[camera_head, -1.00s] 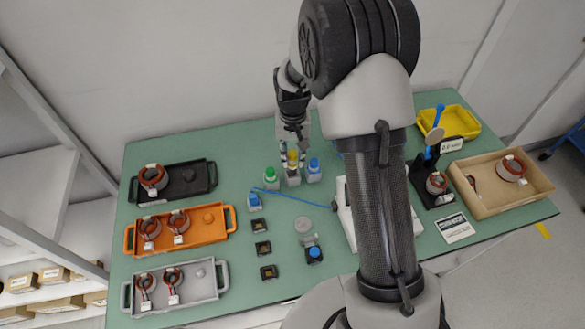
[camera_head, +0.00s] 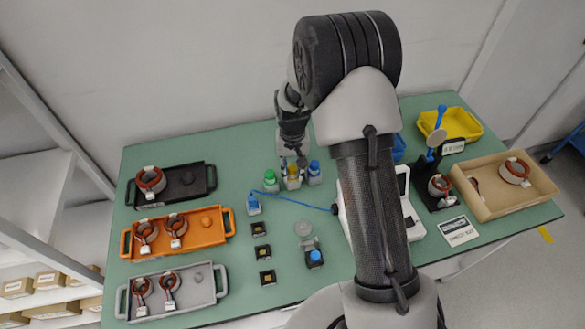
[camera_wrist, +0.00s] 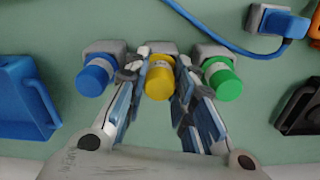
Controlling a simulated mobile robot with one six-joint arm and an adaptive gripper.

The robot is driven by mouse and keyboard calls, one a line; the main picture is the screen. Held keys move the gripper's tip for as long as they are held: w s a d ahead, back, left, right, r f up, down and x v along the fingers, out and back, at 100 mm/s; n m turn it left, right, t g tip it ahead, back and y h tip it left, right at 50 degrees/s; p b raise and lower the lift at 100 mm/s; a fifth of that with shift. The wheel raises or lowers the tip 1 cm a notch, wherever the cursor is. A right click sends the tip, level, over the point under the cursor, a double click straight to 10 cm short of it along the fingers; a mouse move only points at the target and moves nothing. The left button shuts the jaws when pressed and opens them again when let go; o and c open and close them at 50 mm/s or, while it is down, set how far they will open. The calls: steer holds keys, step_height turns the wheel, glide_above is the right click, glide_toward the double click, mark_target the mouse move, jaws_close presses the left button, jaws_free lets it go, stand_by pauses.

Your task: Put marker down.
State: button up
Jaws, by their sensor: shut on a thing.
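The yellow-capped marker (camera_head: 293,171) is in the middle of a row of three at the back of the green table, at its grey holder (camera_head: 293,184). Its yellow cap also shows in the wrist view (camera_wrist: 160,78). My gripper (camera_head: 292,162) is shut on this marker from above, with one finger on each side of the cap in the wrist view. The marker looks upright and down in the holder; how deep it sits is hidden. The green-capped marker (camera_head: 270,176) and blue-capped marker (camera_head: 314,167) stand close on either side.
A blue plug (camera_head: 253,205) with a blue cable lies in front of the row. Black (camera_head: 199,181), orange (camera_head: 212,233) and grey (camera_head: 201,290) trays with stators stand at left. A wooden box (camera_head: 500,205) and yellow bin (camera_head: 463,123) are at right.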

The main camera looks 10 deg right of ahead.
steer(key=o, duration=1)
steer(key=s+r+t+p, duration=0.1)
steer(key=s+r+p, duration=0.1)
steer(key=r, duration=0.8)
steer(key=s+r+p, duration=0.2)
steer(key=r, duration=0.9)
steer(key=shift+s+r+n+t, duration=0.5)
steer(key=shift+s+r, duration=1.35)
steer(key=shift+s, duration=2.3)
steer(key=shift+s+r+n+t, duration=0.25)
steer(key=shift+s+r+t, duration=0.45)
steer(key=shift+s+r, duration=2.3)
steer(key=shift+s+r+n+t, duration=0.35)
steer(key=shift+s+r+t, duration=0.3)
steer(key=shift+s, duration=4.65)
